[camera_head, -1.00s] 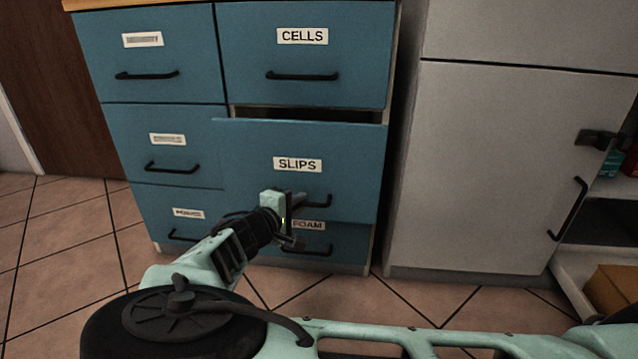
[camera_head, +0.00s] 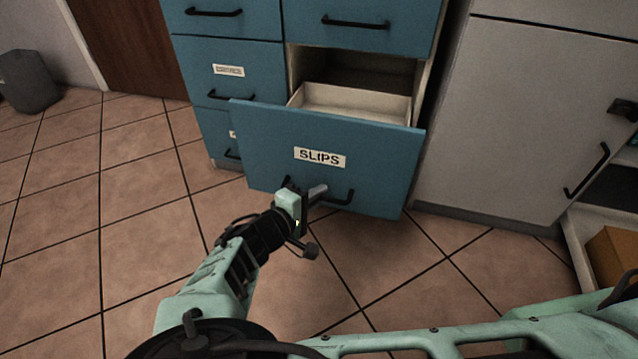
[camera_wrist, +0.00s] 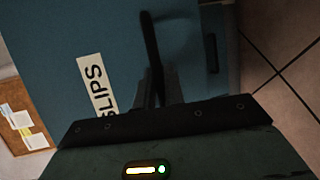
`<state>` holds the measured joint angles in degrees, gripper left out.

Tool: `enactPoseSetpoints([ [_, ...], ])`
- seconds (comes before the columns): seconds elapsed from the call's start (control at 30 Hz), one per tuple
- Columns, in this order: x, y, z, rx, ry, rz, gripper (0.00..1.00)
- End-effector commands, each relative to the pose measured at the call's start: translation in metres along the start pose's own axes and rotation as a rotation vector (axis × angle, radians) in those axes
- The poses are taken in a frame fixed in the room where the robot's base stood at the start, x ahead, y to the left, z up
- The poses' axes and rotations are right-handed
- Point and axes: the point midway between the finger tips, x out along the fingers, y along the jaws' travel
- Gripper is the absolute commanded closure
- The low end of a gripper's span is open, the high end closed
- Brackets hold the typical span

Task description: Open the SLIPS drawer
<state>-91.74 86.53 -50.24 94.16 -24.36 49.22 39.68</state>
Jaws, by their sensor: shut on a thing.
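The SLIPS drawer (camera_head: 270,152) has a blue front with a white label (camera_head: 319,158). In the head view it stands well out from the cabinet, and its pale inside (camera_head: 352,102) shows behind the front. The part I can see of the inside looks empty. My gripper (camera_head: 306,195) is at the dark bar handle (camera_head: 343,199) low on the drawer front and is shut on it. In the wrist view the handle (camera_wrist: 151,45) runs down between my fingers (camera_wrist: 160,92), beside the SLIPS label (camera_wrist: 97,88).
The other blue drawers (camera_head: 230,62) of the cabinet are shut. A grey cabinet door (camera_head: 530,110) stands to the right. Tiled floor (camera_head: 110,220) is clear to the left.

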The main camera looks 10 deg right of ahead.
Motion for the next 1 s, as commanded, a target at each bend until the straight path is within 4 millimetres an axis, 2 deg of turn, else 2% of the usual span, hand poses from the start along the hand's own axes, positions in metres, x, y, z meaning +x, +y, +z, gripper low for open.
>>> enactPoseSetpoints([
  [0.5, -0.003, -0.001, 0.002, 0.001, -0.003, 0.0, 1.0],
  [0.53, -0.003, -0.001, 0.002, 0.001, -0.003, 0.0, 0.84],
  [0.6, -0.003, -0.001, 0.002, 0.0, -0.002, 0.0, 0.68],
  [0.87, -0.004, -0.001, 0.002, 0.0, -0.001, 0.0, 0.68],
  [1.0, -0.013, 0.0, 0.001, 0.0, 0.002, -0.001, 0.68],
])
